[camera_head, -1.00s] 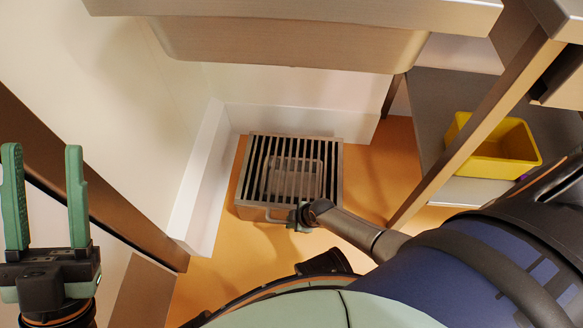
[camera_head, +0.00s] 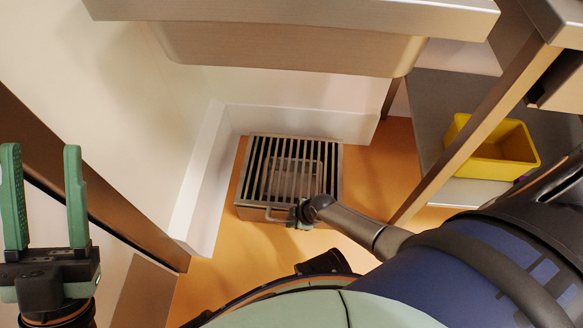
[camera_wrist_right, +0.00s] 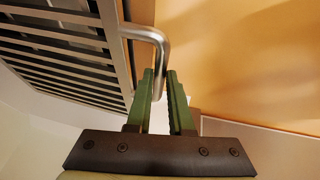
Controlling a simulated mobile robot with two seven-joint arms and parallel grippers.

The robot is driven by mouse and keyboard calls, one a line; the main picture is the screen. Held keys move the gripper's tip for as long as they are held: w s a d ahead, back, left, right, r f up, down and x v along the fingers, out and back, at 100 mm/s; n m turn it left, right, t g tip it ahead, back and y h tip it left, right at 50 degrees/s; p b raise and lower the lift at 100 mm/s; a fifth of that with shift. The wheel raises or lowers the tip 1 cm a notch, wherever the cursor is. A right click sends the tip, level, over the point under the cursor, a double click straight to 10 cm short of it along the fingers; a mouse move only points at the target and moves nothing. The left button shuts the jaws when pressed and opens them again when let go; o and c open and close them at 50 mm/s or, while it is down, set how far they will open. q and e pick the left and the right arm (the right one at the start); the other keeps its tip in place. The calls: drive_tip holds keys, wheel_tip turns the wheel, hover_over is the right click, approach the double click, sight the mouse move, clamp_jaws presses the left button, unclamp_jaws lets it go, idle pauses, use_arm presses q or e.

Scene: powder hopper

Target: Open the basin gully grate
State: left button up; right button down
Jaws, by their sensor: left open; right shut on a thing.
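The gully grate (camera_head: 249,165) is a dark slatted metal panel lying on top of a low metal box on the floor below the basin. It shows no clear tilt. A bent metal handle (camera_head: 275,217) sticks out along its front side. My right gripper (camera_head: 302,214) is at the right end of this handle and shut on it. In the right wrist view the handle (camera_wrist_right: 147,34) runs down between the fingertips of my right gripper (camera_wrist_right: 160,78), beside the grate's slats (camera_wrist_right: 60,45). My left gripper (camera_head: 45,190) is open and empty, upright at the far left, well away from the grate.
The steel basin (camera_head: 280,45) hangs above and behind the grate. White kerbs (camera_head: 203,185) border the grate at left and back. A slanting metal leg (camera_head: 470,135) and a yellow bin (camera_head: 497,165) on a shelf stand at right. Orange floor (camera_head: 225,260) is bare in front.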

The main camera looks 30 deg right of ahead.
use_arm(q)
wheel_tip(320, 180, up, 10)
drive_tip(key=a+t+p, duration=0.1)
drive_tip(key=p, duration=0.6)
drive_tip(key=shift+s+f+p, duration=0.25)
drive_tip(key=shift+s+p, duration=0.05)
drive_tip(key=shift+p, duration=0.1)
use_arm(e)
drive_tip(key=w+d+r+g+y, duration=0.1)
drive_tip(key=w+d+r, duration=0.1)
drive_tip(key=r, duration=0.7)
drive_tip(key=w+d+r+g, duration=0.1)
drive_tip(key=w+d+r, duration=0.2)
drive_tip(key=r, duration=0.6)
drive_tip(key=shift+w+r+m+g+y, duration=0.4)
drive_tip(key=shift+w, duration=0.6)
use_arm(q)
drive_tip(key=shift+a, duration=0.1)
use_arm(e)
drive_tip(key=c, duration=0.9)
unclamp_jaws()
drive_tip(key=shift+f, duration=0.1)
drive_tip(key=shift+c, duration=0.2)
drive_tip(key=shift+o, duration=0.7)
drive_tip(key=shift+s+a, duration=0.1)
drive_tip(key=shift+a, duration=0.1)
drive_tip(key=shift+s, duration=0.1)
